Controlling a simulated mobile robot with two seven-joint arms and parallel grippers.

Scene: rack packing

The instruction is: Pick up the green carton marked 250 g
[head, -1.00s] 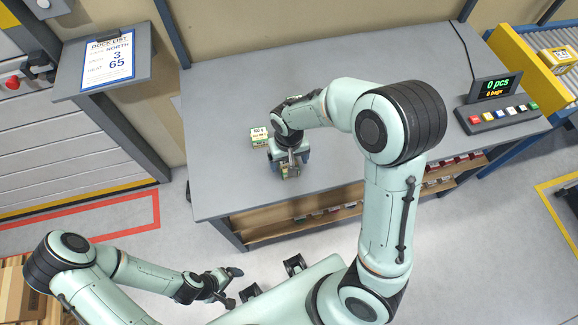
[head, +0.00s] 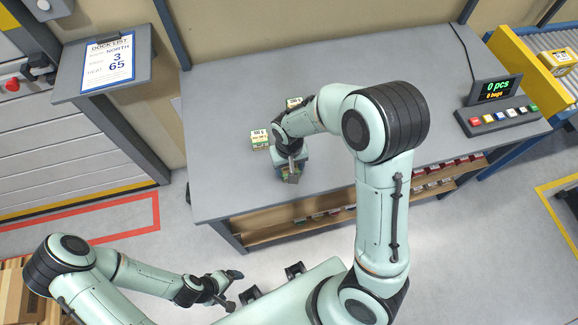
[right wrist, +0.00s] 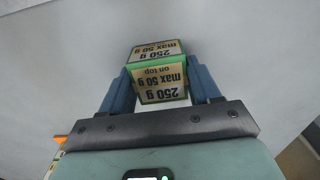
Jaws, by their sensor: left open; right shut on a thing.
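The green carton marked 250 g (right wrist: 160,82) is between the two blue fingers of my right gripper in the right wrist view. Its labels also read "max 50 g on top" and look upside down there. My right gripper (head: 290,172) is shut on it over the front left part of the table in the head view, where the gripper largely hides the carton. I cannot tell whether the carton is clear of the tabletop. My left gripper (head: 228,287) is open and empty, low in the head view, away from the table.
A carton marked 100 g (head: 260,139) stands on the grey table (head: 400,65) just left of my right gripper. Another carton (head: 294,102) stands behind, partly hidden by my arm. A button panel with a display (head: 495,88) is at the right. The table's middle back is clear.

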